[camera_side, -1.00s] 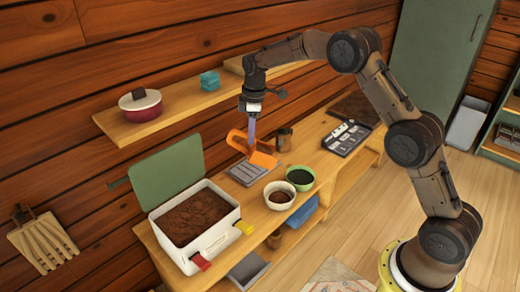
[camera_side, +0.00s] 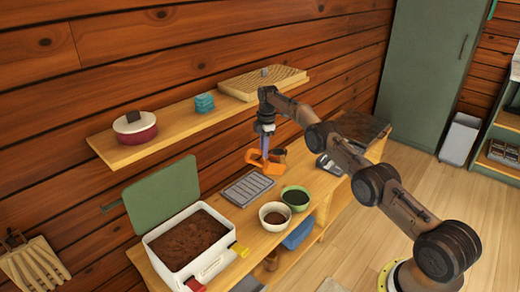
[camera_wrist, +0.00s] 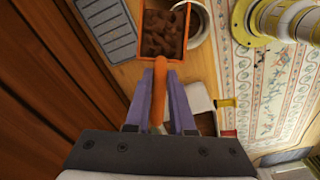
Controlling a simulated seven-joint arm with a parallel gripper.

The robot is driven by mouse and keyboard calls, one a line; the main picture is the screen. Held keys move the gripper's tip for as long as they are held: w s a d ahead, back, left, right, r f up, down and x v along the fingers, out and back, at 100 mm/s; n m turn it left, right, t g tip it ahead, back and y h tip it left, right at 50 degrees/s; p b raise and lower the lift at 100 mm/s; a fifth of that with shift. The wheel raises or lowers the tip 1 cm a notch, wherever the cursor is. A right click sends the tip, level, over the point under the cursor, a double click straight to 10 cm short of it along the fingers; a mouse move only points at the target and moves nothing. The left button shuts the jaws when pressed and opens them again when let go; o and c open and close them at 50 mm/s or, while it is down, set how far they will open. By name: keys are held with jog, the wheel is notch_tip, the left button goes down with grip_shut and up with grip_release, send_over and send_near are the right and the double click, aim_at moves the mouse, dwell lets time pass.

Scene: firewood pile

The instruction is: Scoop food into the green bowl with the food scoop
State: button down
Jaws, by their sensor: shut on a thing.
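My gripper (camera_side: 265,150) is shut on the handle of the orange food scoop (camera_side: 267,166) and holds it above the table. In the wrist view, purple fingers (camera_wrist: 161,85) grip the handle, and the scoop's pan (camera_wrist: 143,32) holds brown chunky food (camera_wrist: 163,34). The green bowl (camera_side: 307,203) stands on the table to the right of and nearer than the scoop; its inside looks dark. A white bowl (camera_side: 262,221) with brown content stands next to it. An open white bin (camera_side: 215,262) of brown food (camera_side: 188,240) is at the front left.
A grey slotted tray (camera_side: 248,188) lies left of the bowls. A dark cup (camera_side: 279,154) stands close behind the scoop. A black tray (camera_side: 328,167) is to the right. A wall shelf (camera_side: 165,135) with a red pot (camera_side: 135,128) runs along the back.

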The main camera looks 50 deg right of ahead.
aim_at(278, 160)
jog(key=shift+m, duration=0.3)
jog(key=shift+s+d+f, duration=0.35)
jog(key=shift+d+f, duration=0.55)
jog(key=shift+s+d+f, duration=0.3)
jog(key=shift+d+f, duration=0.55)
jog(key=shift+s+d+f, duration=0.25)
jog(key=shift+d+f, duration=0.4)
jog(key=shift+f, duration=0.2)
jog(key=shift+s+d+f, duration=0.2)
jog(key=shift+d+f, duration=0.4)
jog(key=shift+f, duration=0.2)
jog(key=s+d+f+t+y, duration=0.2)
jog(key=s+d+y, duration=0.2)
jog(key=d, duration=0.2)
jog(key=shift+s+d+f+m+t, duration=0.25)
jog(key=shift+s+d+m+t, duration=0.05)
jog(key=shift+s+m+t, duration=0.1)
jog(key=w+a+r+g+h, duration=0.2)
jog(key=w+a+h, duration=0.1)
jog(key=a+h, duration=0.1)
jog(key=shift+a+g, duration=0.4)
jog(key=shift+a, duration=0.1)
